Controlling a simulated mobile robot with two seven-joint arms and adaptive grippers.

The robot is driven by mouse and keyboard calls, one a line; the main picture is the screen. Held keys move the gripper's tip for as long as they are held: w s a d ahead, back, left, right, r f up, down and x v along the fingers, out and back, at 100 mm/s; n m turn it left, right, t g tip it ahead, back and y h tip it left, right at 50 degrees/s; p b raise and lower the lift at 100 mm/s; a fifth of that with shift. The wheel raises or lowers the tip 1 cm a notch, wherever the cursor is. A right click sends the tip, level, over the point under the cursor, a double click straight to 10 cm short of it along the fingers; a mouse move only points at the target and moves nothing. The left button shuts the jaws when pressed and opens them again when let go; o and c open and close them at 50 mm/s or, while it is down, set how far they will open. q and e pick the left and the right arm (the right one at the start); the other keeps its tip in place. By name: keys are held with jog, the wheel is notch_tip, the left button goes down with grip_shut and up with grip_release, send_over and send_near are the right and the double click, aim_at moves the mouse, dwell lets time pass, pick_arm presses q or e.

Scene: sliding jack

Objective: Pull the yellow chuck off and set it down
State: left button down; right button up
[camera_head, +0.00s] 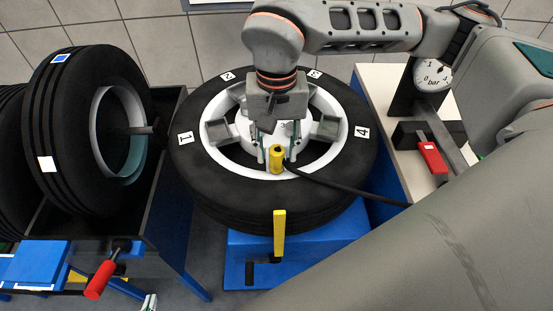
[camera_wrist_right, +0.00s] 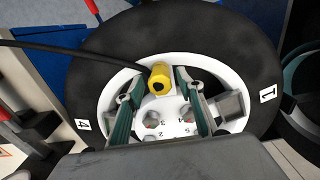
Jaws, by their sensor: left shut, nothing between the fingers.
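The yellow chuck (camera_head: 277,160) sits at the inner lower edge of the white rim of the lying wheel (camera_head: 215,185), with a black hose running from it to the right. It also shows in the right wrist view (camera_wrist_right: 159,79). My right gripper (camera_head: 276,155) reaches down over the rim. In the right wrist view its two fingers (camera_wrist_right: 160,80) stand either side of the chuck with visible gaps, so it is open. The valve under the chuck is hidden. My left gripper (camera_head: 149,302) barely shows at the bottom edge, shut and empty, far from the wheel.
The wheel lies on a blue stand (camera_head: 300,258) with an upright yellow lever (camera_head: 279,235) in front. A pressure gauge (camera_head: 433,74) and red handle (camera_head: 432,158) are at right. Upright tyres (camera_head: 60,130) stand in a black rack at left, with a red-handled clamp (camera_head: 101,279) below.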

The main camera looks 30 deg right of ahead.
aim_at(277, 149)
grip_shut()
jog(key=shift+r+p, duration=0.45)
jog(key=shift+r, duration=0.3)
dwell(0.7)
jog(key=shift+r+p, duration=0.95)
jog(key=shift+r, duration=0.45)
